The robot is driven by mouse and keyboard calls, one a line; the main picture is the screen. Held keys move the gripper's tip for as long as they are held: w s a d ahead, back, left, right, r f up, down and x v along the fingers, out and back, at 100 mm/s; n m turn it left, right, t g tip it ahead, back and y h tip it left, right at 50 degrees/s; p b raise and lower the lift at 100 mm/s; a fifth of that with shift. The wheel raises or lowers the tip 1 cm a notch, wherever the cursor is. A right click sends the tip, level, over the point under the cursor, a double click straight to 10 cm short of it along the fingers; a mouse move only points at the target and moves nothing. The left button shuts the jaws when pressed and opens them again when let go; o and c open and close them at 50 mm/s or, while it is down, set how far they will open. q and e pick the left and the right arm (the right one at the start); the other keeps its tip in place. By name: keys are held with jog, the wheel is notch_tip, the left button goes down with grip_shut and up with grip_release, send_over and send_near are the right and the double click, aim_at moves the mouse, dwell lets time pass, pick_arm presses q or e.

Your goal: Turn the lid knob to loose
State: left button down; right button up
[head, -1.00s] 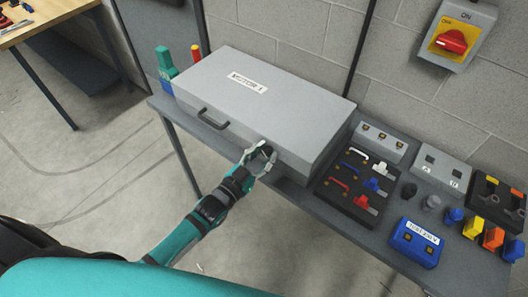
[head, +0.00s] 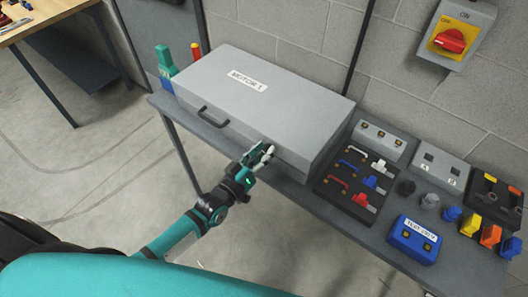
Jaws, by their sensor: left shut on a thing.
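A grey box (head: 270,95) labelled MOTOR 1 lies shut on the table, with a dark handle (head: 212,117) on its front side. My left gripper (head: 262,150) is at the front side of the box, right of the handle, with its fingers shut on the lid knob. The fingers hide the knob, so I cannot see which way it points. My right gripper is not in view.
A black switch panel (head: 333,196), a blue TEST unit (head: 414,240) and several small coloured parts stand right of the box. A green tool (head: 166,62) stands at its left end. A red rotary switch (head: 452,41) is on the wall.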

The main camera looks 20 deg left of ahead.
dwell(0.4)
pick_arm(q)
jog(key=c, duration=1.1)
grip_release()
jog(key=shift+o, duration=0.4)
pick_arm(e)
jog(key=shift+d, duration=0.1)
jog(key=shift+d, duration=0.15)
pick_arm(q)
jog(key=shift+s+a, duration=0.1)
jog(key=v, duration=1.1)
jog(key=shift+s, duration=0.4)
jog(key=shift+a, duration=0.1)
